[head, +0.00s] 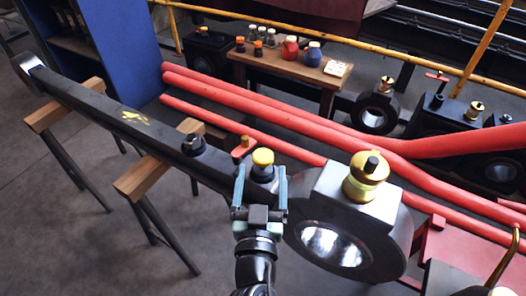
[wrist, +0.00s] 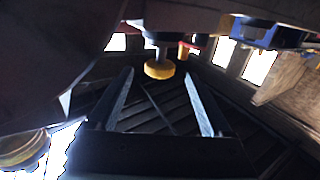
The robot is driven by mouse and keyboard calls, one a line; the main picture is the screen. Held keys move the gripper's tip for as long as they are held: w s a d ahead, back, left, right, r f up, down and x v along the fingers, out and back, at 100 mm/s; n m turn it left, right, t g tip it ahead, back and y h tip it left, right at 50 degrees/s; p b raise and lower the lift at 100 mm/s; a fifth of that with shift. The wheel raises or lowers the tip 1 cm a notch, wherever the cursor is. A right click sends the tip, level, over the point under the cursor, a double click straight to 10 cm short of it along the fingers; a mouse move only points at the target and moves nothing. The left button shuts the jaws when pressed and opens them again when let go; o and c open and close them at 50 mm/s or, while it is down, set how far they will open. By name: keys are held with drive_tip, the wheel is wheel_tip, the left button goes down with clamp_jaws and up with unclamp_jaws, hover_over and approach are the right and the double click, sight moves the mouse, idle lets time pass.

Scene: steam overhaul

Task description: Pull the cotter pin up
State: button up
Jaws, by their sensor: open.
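A yellow-headed pin (head: 263,157), which looks like the cotter pin, stands upright in a dark collar on the long black rod (head: 120,118). It also shows in the wrist view as a round yellow head (wrist: 158,71). My gripper (head: 261,172) is open, with its two fingers apart on either side of the pin's line in the head view. In the wrist view the yellow head appears between and beyond the fingertips (wrist: 159,76), with no clear contact. A red-handled piece (head: 242,147) sits just left of the pin.
The rod's big end with a brass cap (head: 366,178) stands close to the right of my gripper. Red pipes (head: 300,110) run behind. Wooden trestles (head: 158,175) support the rod. A small table (head: 285,68) with bottles is at the back. Floor at the left front is clear.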

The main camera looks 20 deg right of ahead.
sight(263, 166)
drive_tip(key=shift+x, duration=2.7)
clamp_jaws()
